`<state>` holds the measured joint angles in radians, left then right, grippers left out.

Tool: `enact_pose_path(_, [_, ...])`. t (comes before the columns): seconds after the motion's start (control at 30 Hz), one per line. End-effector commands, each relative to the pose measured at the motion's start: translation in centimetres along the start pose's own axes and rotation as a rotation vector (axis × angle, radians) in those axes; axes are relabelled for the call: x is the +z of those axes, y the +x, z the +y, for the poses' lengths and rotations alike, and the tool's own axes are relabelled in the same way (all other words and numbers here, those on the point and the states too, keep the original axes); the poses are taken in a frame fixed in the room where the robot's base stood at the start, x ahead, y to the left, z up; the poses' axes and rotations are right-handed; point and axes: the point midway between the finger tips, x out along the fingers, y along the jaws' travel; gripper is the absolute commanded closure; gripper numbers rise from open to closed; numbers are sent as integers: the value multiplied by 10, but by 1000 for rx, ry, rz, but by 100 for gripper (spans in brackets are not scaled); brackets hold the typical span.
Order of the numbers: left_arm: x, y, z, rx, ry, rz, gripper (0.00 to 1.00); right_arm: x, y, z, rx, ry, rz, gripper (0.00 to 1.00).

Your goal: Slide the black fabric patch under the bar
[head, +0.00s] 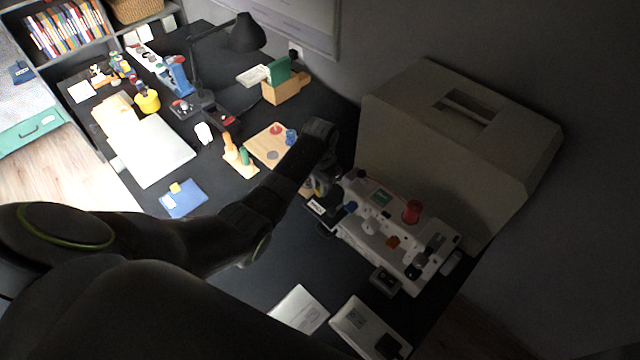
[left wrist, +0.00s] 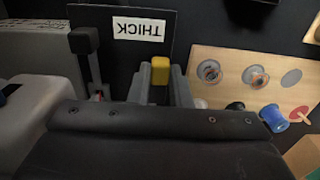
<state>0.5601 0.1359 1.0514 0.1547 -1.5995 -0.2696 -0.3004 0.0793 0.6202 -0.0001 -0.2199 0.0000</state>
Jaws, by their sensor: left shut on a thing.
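My left gripper (head: 322,186) reaches in beside the white machine panel. In the left wrist view its two grey fingers (left wrist: 160,88) are shut on a small yellow-topped piece (left wrist: 160,70). A flat black square with a white THICK label (left wrist: 125,50) lies just behind the fingers; its label also shows in the head view (head: 317,207). A small dark square (head: 388,346) lies on a pale board at the bottom edge. I cannot tell which dark piece is the fabric patch. I cannot make out the bar clearly. My right gripper is out of view.
The white panel (head: 395,232) with a red knob stands right of the gripper, before a large beige case (head: 450,140). A wooden board with discs (head: 268,145) lies to the left. A blue notebook (head: 183,198) and a laptop (head: 152,150) lie farther left.

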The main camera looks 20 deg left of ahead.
Motion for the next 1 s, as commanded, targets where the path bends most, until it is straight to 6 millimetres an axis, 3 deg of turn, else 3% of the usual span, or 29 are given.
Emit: enact_pose_path(1.0, [0,0,0,0,0,0,100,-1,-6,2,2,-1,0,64])
